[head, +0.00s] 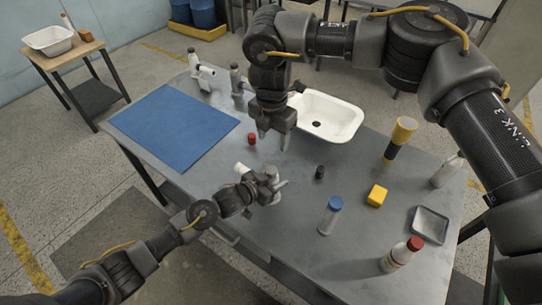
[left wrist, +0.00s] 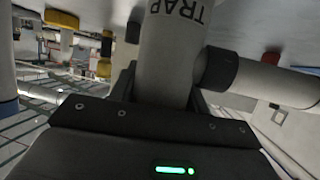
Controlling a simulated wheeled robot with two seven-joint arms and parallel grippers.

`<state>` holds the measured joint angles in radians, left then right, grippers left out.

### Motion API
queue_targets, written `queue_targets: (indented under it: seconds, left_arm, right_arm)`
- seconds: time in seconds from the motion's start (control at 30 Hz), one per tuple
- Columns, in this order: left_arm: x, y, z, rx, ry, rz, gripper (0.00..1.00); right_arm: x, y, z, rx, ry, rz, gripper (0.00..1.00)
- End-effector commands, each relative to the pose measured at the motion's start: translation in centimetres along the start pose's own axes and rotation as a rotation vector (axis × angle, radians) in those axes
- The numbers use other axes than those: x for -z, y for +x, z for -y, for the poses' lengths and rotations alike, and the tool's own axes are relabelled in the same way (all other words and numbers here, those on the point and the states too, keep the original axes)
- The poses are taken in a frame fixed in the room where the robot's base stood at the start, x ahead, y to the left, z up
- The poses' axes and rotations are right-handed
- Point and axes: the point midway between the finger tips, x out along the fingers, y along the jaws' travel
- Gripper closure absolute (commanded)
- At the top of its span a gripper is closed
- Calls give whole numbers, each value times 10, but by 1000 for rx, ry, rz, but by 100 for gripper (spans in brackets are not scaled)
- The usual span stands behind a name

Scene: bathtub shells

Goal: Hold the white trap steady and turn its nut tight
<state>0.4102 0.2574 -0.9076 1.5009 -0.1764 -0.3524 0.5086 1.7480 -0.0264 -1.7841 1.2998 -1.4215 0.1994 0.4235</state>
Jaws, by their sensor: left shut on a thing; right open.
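The white trap (left wrist: 172,55) stands between the fingers of my left gripper in the left wrist view, with the lettering "TRAP" on it. A black nut (left wrist: 216,70) sits around its side branch, and a pale pipe (left wrist: 272,82) runs on to the right from the nut. In the head view my left gripper (head: 272,178) is shut on the trap, and a white end (head: 241,168) shows beside it; the nut is hard to make out there. My right gripper (head: 275,138) is open and empty, pointing down beyond the trap, apart from it.
A red cap (head: 251,139) is close to my right gripper. A white basin (head: 335,106) is behind it, a blue mat (head: 172,130) to the left. A black cylinder (head: 319,172), blue-capped bottle (head: 330,215), yellow block (head: 377,195) and grey tray (head: 428,224) stand to the right.

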Motion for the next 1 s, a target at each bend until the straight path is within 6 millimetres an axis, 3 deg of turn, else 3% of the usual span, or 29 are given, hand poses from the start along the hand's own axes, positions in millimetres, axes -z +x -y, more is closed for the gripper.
queue_targets:
  seconds: [0.2,0.4,0.67,0.83,1.0]
  left_arm:
    - [0,0,0,0,0,1,81]
    - [0,0,0,0,0,1,81]
    - [0,0,0,0,0,0,81]
    - [0,0,0,0,0,0,81]
    - [0,0,0,0,0,0,81]
  right_arm:
    - [3,3,0,4,359,-12,44]
    - [7,4,0,8,571,-30,44]
    - [7,8,0,11,617,-31,44]
    - [8,30,0,14,616,-32,44]
    - [10,65,0,14,615,-31,44]
